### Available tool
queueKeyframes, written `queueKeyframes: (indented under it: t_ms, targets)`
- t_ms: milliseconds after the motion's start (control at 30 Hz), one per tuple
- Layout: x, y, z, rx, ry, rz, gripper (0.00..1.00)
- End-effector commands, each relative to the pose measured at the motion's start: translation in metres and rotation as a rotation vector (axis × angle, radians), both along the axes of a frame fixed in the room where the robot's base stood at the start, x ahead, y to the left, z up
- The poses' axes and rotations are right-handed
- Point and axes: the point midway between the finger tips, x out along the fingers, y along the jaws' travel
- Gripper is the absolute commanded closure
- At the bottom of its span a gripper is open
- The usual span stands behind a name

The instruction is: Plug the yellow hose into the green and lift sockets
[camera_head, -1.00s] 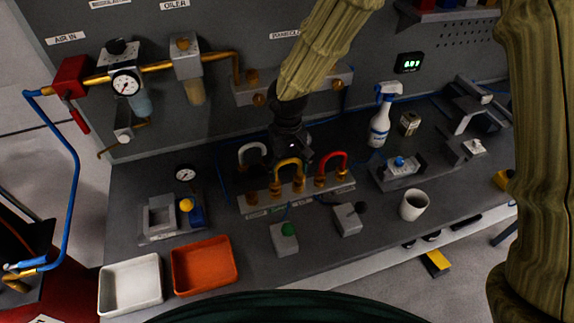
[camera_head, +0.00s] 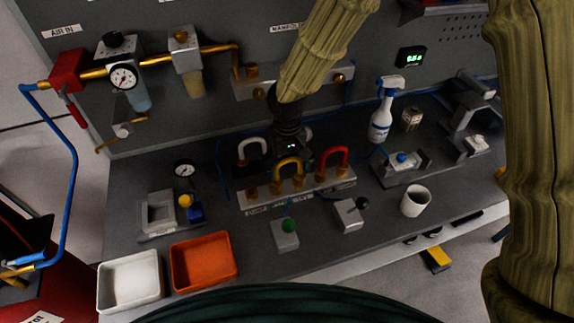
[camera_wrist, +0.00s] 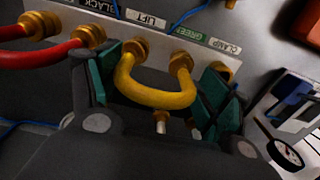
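The yellow hose (camera_wrist: 158,96) is a U-shaped loop with a brass fitting at each end. In the wrist view its ends meet the socket rail (camera_wrist: 228,62) beside the LIFT and GREEN labels, and both look seated. In the head view the yellow hose (camera_head: 288,162) arches above the rail (camera_head: 262,209), just below my gripper (camera_head: 292,156). In the wrist view my gripper (camera_wrist: 160,88) has its teal fingers spread wide, one on each side of the loop. I cannot tell whether either finger touches the hose.
A red hose (camera_head: 333,155) and a white hose (camera_head: 252,147) flank the yellow one closely. In front stand a green-button block (camera_head: 285,240) and a lever block (camera_head: 348,216). A mug (camera_head: 415,201), spray bottle (camera_head: 381,122), orange tray (camera_head: 204,262) and white tray (camera_head: 130,281) stand farther off.

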Motion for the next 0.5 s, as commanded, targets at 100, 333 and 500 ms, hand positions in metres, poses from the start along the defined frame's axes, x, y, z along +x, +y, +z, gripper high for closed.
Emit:
queueKeyframes:
  t_ms: [100,333,500]
  targets:
    - [0.0001,0.0000,0.0002,0.000,0.000,0.000,0.05]
    - [0.0000,0.0001,0.0000,0.000,0.000,0.000,0.05]
    - [0.0004,0.0000,0.0057,0.000,-0.001,0.000,0.05]
